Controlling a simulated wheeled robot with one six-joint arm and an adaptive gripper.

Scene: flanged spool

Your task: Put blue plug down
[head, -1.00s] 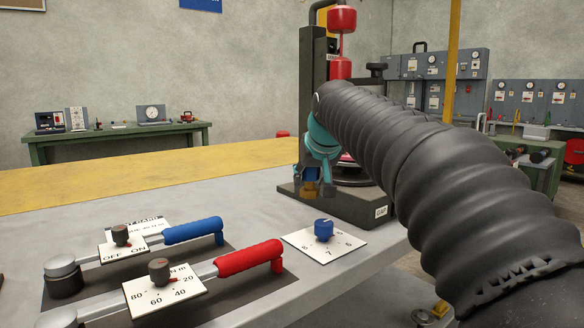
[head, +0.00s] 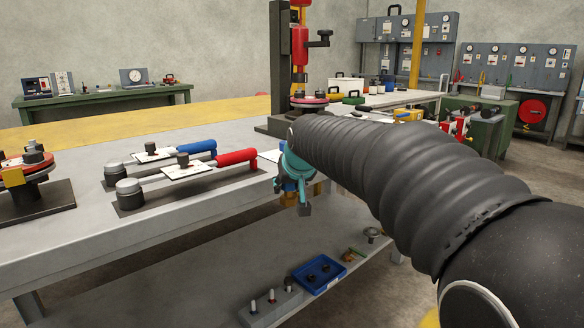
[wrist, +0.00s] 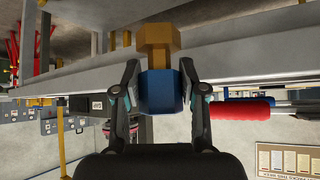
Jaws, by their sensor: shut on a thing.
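My gripper (head: 297,200) is shut on the blue plug (wrist: 161,93), one finger on each side of its blue body in the wrist view. The plug's brass-coloured end (wrist: 158,42) sticks out beyond the fingertips. In the head view, the gripper is in front of the bench's near edge, and the plug is mostly hidden by the fingers. Below it in the picture, a blue tray (head: 342,264) with dark round spots in it lies on the lower shelf.
The lower shelf (head: 190,275) also bears a grey block (head: 262,318) with several pegs, left of the tray. The benchtop (head: 70,235) carries a red-handled lever (head: 236,157), a blue-handled lever (head: 197,147) and a red press (head: 299,50). The shelf's left part is bare.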

